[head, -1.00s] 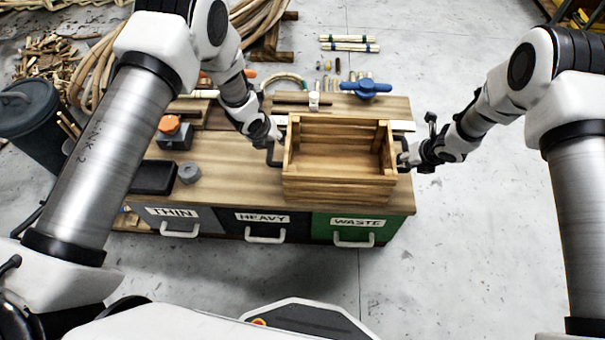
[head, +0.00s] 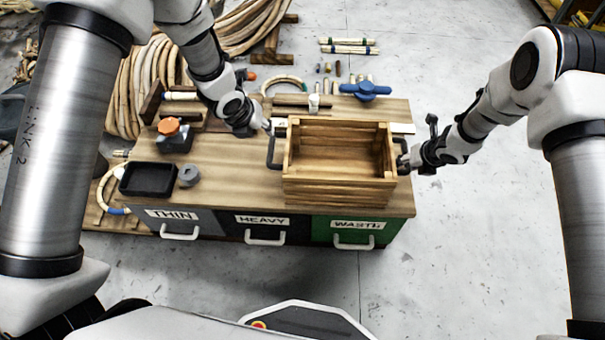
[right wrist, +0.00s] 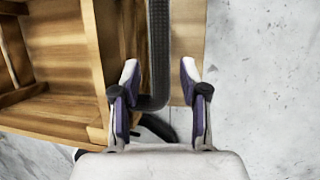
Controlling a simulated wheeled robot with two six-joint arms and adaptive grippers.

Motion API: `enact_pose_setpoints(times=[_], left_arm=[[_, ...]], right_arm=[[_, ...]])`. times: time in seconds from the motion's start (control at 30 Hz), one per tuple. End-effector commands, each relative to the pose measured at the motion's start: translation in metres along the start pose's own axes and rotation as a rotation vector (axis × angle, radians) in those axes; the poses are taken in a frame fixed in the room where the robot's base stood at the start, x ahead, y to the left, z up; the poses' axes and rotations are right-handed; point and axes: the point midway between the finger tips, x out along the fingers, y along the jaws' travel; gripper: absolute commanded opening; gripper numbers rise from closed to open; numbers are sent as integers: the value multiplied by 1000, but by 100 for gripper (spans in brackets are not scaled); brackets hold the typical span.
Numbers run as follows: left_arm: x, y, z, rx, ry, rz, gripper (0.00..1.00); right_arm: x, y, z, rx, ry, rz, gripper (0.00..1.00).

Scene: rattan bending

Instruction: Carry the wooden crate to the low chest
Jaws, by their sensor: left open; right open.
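The wooden crate (head: 338,190) stands upright and empty on the right part of the workbench top, with a dark handle on its left (head: 274,147) and right (head: 402,158) sides. My left gripper (head: 267,127) is open just left of the crate, near the upper end of the left handle; I cannot tell whether it touches. My right gripper (head: 408,162) is at the right handle. In the right wrist view the open fingers (right wrist: 160,88) stand on either side of the dark handle bar (right wrist: 157,50), next to the crate wall (right wrist: 112,60). No low chest is identifiable.
The workbench (head: 225,170) has drawers marked THIN, HEAVY and WASTE. Rattan coils (head: 135,90) lie behind left. Floor on the right is clear.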

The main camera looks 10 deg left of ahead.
Motion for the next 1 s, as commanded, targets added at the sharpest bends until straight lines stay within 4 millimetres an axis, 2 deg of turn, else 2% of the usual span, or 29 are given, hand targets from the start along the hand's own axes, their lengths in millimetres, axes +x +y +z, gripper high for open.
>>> enact_pose_setpoints(times=[0.17, 0.3, 0.4, 0.5, 0.63, 1.0], left_arm=[[0, 0, 0, 0, 0, 0, 44], [0, 0, 0, -1, 0, 0, 44], [0, 0, 0, -1, 0, 0, 44], [1, 0, 0, -1, 0, 0, 44], [1, 0, 0, -1, 0, 0, 44], [0, 0, 0, -1, 0, 0, 44]], right_arm=[[-37, 0, 2, 2, -4, 0, 44], [-74, 0, 1, 1, -4, 0, 44], [-96, 0, 1, 0, -3, 0, 44], [-109, 0, 0, 1, -2, 0, 44], [-115, 0, 0, 0, -2, 0, 44], [-114, 0, 0, 0, -1, 0, 44]])
